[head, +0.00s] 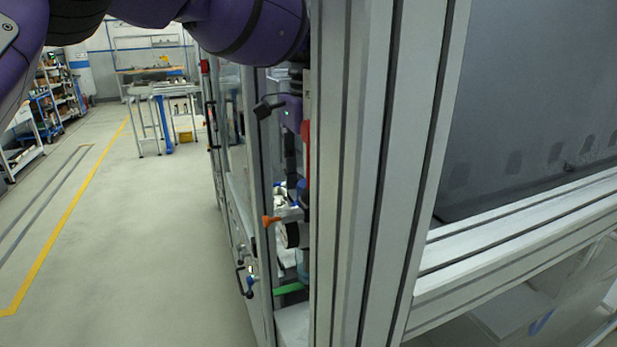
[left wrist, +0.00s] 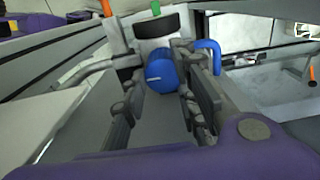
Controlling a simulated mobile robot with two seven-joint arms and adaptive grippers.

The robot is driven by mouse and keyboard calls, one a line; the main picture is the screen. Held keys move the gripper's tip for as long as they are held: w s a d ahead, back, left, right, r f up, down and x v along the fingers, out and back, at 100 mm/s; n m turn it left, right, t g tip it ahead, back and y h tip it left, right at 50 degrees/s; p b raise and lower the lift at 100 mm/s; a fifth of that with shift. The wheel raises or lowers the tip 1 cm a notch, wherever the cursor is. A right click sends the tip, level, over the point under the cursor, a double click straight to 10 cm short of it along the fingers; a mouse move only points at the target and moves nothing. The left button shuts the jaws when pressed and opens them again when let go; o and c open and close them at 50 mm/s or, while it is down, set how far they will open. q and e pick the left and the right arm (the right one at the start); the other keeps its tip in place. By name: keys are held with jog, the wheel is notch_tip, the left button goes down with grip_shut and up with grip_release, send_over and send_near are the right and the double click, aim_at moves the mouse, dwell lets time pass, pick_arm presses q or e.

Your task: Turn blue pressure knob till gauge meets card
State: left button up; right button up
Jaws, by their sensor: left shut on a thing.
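The blue pressure knob (left wrist: 163,73) sits between the two fingers of my left gripper (left wrist: 160,100) in the left wrist view. A short white mark shows on it. The fingers are shut on the knob. In the head view my left arm comes down behind the frame post, and the post hides most of my gripper. A blue part (head: 303,193), seemingly the knob, shows at the post's edge. A dark round part (head: 289,235), perhaps the gauge, is seen from the side. I cannot make out its face, needle or the card. My right gripper is out of view.
A thick aluminium post (head: 360,170) stands close on the right. An orange handle (head: 271,221) and a green handle (head: 287,289) stick out by the knob. A blue hooked pipe (left wrist: 210,50) is beside my fingers. The floor (head: 150,250) at left is clear.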

pick_arm(q)
jog(key=shift+s+d+f+n, duration=0.15)
jog(key=shift+s+f+n, duration=0.1)
jog(key=shift+n, duration=0.15)
jog(key=shift+d+n, duration=0.1)
jog(key=shift+n, duration=2.6)
jog(key=shift+f, duration=0.1)
jog(key=o, duration=1)
jog(key=shift+d, duration=0.15)
jog(key=shift+w+r, duration=0.15)
jog(key=shift+r, duration=0.2)
jog(key=shift+r, duration=0.3)
notch_tip(320, 180, up, 11)
jog(key=shift+r, duration=0.1)
